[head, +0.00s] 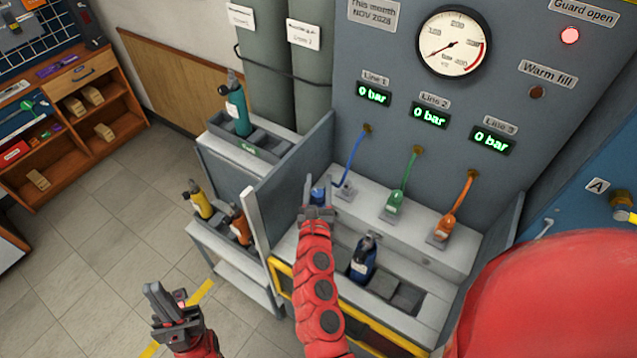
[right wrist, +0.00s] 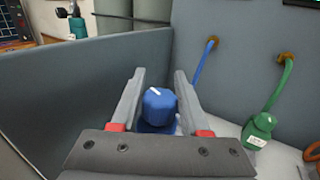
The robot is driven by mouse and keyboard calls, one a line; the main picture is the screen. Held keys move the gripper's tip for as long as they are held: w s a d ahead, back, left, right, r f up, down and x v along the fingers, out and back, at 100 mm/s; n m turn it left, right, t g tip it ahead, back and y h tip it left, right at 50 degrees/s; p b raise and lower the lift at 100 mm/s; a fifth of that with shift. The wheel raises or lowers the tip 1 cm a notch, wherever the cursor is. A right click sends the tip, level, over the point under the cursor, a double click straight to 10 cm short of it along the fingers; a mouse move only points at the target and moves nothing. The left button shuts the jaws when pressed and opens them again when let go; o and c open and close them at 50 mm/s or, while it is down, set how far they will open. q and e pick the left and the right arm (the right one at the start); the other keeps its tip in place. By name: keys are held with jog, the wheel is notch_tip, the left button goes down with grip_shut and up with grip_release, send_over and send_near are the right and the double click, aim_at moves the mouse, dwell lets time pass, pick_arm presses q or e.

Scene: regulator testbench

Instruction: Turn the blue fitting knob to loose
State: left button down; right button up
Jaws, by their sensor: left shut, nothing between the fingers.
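The blue fitting knob (right wrist: 159,105) has a white mark on its top and sits between the two fingers of my right gripper (right wrist: 160,76) in the right wrist view. A gap shows beside the knob, so the fingers stand open around it. In the head view the knob (head: 318,194) shows just past the right gripper (head: 317,209), at the left end of the white bench ledge. My left gripper (head: 165,303) is shut and empty, over the floor at the lower left. The knob's lower part is hidden by my right gripper.
A blue hose (head: 354,155), green fitting (head: 394,203) and orange fitting (head: 440,232) lie to the right. A grey side panel (right wrist: 85,85) stands close on the left. A dark blue bottle-like device (head: 362,262) stands in the front tray. All line displays read 0 bar.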

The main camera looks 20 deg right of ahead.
aim_at(312, 193)
grip_shut()
jog(key=n+y+p, duration=0.2)
jog(key=y, duration=0.1)
jog(key=n+t+y+p, duration=0.1)
jog(key=y+p, duration=0.1)
jog(key=p, duration=0.1)
jog(key=a+n+y+p, duration=0.1)
jog(key=n+y+p, duration=0.1)
jog(key=y+p, duration=0.1)
jog(key=shift+w+r+n+y, duration=0.1)
jog(key=shift+r+n+y, duration=0.05)
jog(key=shift+n+y, duration=0.15)
jog(key=n+y, duration=0.1)
jog(key=y, duration=0.1)
jog(key=n+y, duration=0.1)
jog(key=y, duration=0.1)
jog(key=shift+a+n+g, duration=0.3)
jog(key=shift+a, duration=0.1)
jog(key=n+g+y, duration=0.1)
jog(key=n+y, duration=0.1)
jog(key=a+n+g+y, duration=0.1)
jog(key=y, duration=0.2)
jog(key=shift+s+n+g, duration=0.2)
jog(key=shift+n+g, duration=0.2)
jog(key=shift+s+a+n+g+y, duration=0.15)
jog(key=shift+a+n+g+y, duration=0.05)
jog(key=shift+n+g+y, duration=0.5)
jog(key=shift+s+a+n+g+y, duration=0.15)
jog(key=shift+n+g+y, duration=0.4)
jog(key=shift+y, duration=0.25)
